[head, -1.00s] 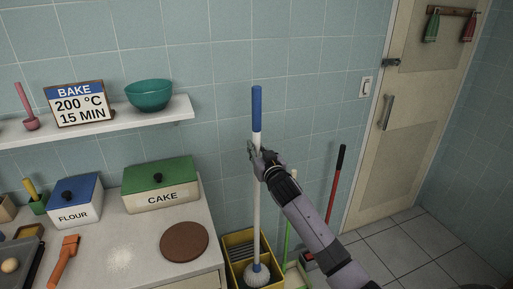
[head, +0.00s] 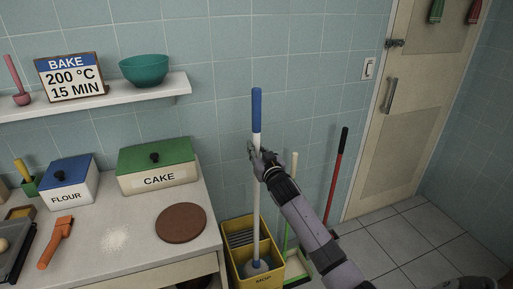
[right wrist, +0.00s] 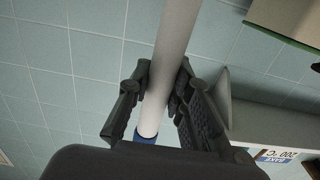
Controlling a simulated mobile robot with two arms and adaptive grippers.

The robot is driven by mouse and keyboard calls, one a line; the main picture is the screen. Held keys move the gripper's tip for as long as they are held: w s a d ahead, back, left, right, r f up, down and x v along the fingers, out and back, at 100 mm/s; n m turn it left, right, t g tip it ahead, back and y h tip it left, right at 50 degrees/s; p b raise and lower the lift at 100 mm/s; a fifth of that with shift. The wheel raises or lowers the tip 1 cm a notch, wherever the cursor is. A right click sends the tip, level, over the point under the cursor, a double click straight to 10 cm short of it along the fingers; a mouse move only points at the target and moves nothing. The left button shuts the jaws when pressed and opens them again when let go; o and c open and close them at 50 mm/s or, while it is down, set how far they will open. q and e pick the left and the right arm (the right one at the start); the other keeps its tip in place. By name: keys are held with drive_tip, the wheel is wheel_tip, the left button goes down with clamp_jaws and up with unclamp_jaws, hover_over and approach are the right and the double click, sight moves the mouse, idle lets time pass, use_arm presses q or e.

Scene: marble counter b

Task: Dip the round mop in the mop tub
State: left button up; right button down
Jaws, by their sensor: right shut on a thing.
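The round mop (head: 257,190) stands nearly upright, with a white pole, a blue grip at the top and a round head with a blue collar at the bottom. My right gripper (head: 257,160) is shut around the upper pole, just below the blue grip. The right wrist view shows the pole (right wrist: 174,50) between both fingers (right wrist: 160,92). The mop head (head: 256,267) is down inside the yellow mop tub (head: 236,272), beside its dark slatted wringer; its lowest part is hidden by the tub's front wall. My left gripper is out of view.
The counter (head: 115,215) at left holds a green-lidded cake tin (head: 158,178), a blue-lidded flour tin (head: 70,190) and a brown round board (head: 181,223). A red-handled tool (head: 336,175) and a green-and-white dustpan (head: 297,264) stand right of the tub. Floor is clear near the door.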

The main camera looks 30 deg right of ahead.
sight(259, 98)
wheel_tip(259, 98, down, 10)
drive_tip(key=b, duration=0.6)
drive_tip(key=shift+r, duration=0.4)
idle(1.2)
wheel_tip(259, 98, up, 22)
drive_tip(key=p, duration=2)
drive_tip(key=shift+r, duration=0.1)
idle(0.5)
idle(0.3)
drive_tip(key=shift+r+p, duration=2.25)
drive_tip(key=shift+r, duration=0.3)
